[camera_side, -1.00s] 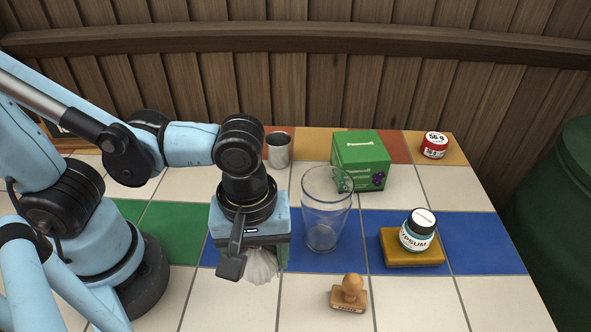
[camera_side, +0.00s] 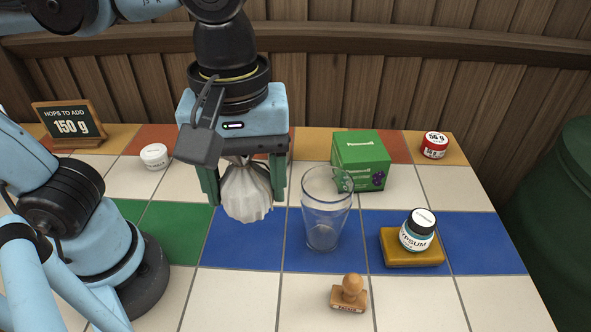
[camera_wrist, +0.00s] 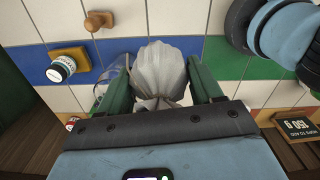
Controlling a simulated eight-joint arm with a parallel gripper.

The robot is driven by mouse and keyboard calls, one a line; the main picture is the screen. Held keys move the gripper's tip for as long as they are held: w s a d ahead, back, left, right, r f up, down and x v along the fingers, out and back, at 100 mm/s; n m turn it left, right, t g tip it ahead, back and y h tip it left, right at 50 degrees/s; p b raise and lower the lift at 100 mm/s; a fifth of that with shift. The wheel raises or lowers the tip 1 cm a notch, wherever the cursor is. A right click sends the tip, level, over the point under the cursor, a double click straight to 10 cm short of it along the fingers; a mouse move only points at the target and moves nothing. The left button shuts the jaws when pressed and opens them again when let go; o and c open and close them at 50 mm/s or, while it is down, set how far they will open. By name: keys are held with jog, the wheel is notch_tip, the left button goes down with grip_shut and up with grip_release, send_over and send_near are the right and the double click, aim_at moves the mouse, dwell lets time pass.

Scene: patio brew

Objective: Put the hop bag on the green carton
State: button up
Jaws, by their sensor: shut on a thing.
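The hop bag (camera_side: 246,191) is a white, gathered cloth bag. My gripper (camera_side: 243,184) is shut on it, with green fingers on both sides, and holds it above the tiled table. The hop bag (camera_wrist: 161,72) also shows between the fingers in the wrist view. The green carton (camera_side: 361,163) stands on the table to the right of my gripper, behind the glass, and its top is bare. I cannot make out the carton in the wrist view.
A tall clear glass (camera_side: 325,212) stands between my gripper and the carton. A gypsum jar (camera_side: 418,231) sits on a yellow sponge (camera_side: 412,256).

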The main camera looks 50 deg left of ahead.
jog(key=r, duration=0.3)
jog(key=w+r, duration=0.1)
jog(key=r, duration=0.1)
jog(key=shift+d+r, duration=0.15)
jog(key=shift+r, duration=0.15)
jog(key=w+d+r, duration=0.2)
jog(key=w+d, duration=0.1)
jog(key=w, duration=0.9)
jog(key=n, duration=0.1)
send_over(361, 145)
notch_tip(361, 145, down, 15)
jog(key=shift+r, duration=0.15)
jog(key=shift+f, duration=1.95)
jog(key=shift+f, duration=0.15)
jog(key=o, duration=1)
jog(key=shift+o, duration=0.2)
